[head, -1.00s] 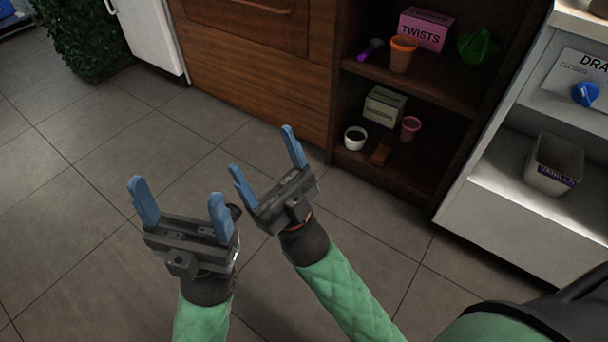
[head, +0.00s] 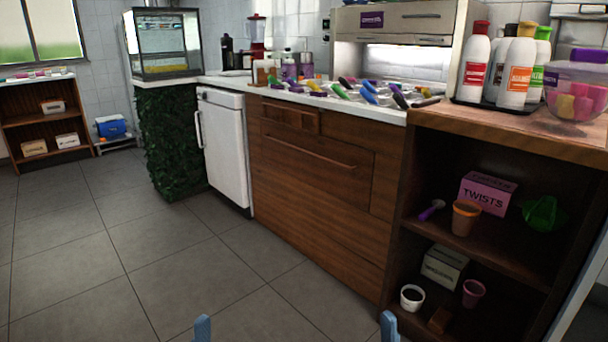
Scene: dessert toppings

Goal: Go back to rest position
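Two blue fingertips show at the bottom edge of the head view. One fingertip, which looks like part of my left gripper (head: 202,329), is left of centre. The other, which looks like part of my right gripper (head: 389,327), is right of centre, in front of the wooden cabinet. The rest of both grippers is below the picture, so their opening is hidden. Nothing held shows.
A wooden drawer cabinet (head: 320,190) and a shelf with a pink TWISTS box (head: 487,192), an orange cup (head: 466,217) and a white cup (head: 412,297) stand at right. A white fridge (head: 222,150) stands further left. The tiled floor (head: 130,260) at left is clear.

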